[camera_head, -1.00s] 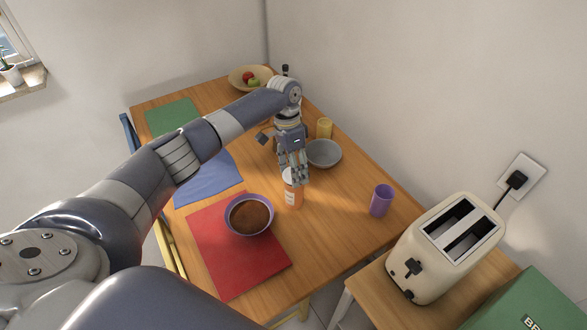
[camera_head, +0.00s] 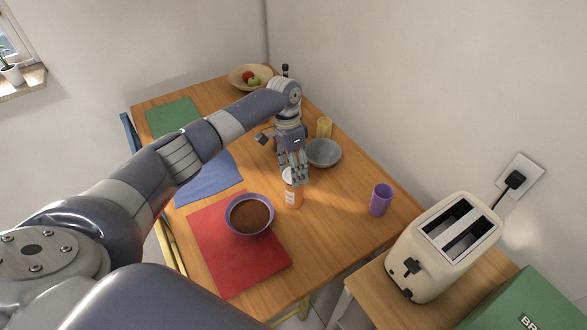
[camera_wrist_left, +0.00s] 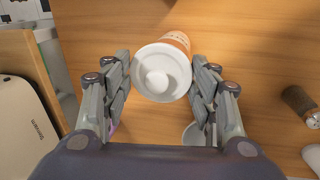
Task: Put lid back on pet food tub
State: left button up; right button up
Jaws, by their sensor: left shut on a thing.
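The pet food tub (camera_head: 293,198) is an orange cylinder with a pale label. It stands upright on the wooden table, right of the red mat. A white lid (camera_wrist_left: 158,72) with a round raised middle covers its top in the left wrist view, where the orange side (camera_wrist_left: 177,40) shows behind it. My left gripper (camera_head: 293,179) points down over the tub, with its fingers on both sides of the lid, shut on it. I cannot tell whether the lid is seated all round. My right gripper is not in view.
A purple bowl of brown food (camera_head: 249,215) is on the red mat (camera_head: 240,270), left of the tub. A cream toaster (camera_head: 443,250) is at the right. The table front is clear.

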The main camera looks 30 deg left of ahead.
pick_arm(q)
jog(key=shift+p, duration=0.3)
jog(key=shift+c, duration=0.2)
dwell(0.6)
jog(key=shift+f, duration=0.15)
dwell(0.5)
jog(key=shift+p, duration=0.5)
dwell(0.3)
jog(key=o, duration=0.9)
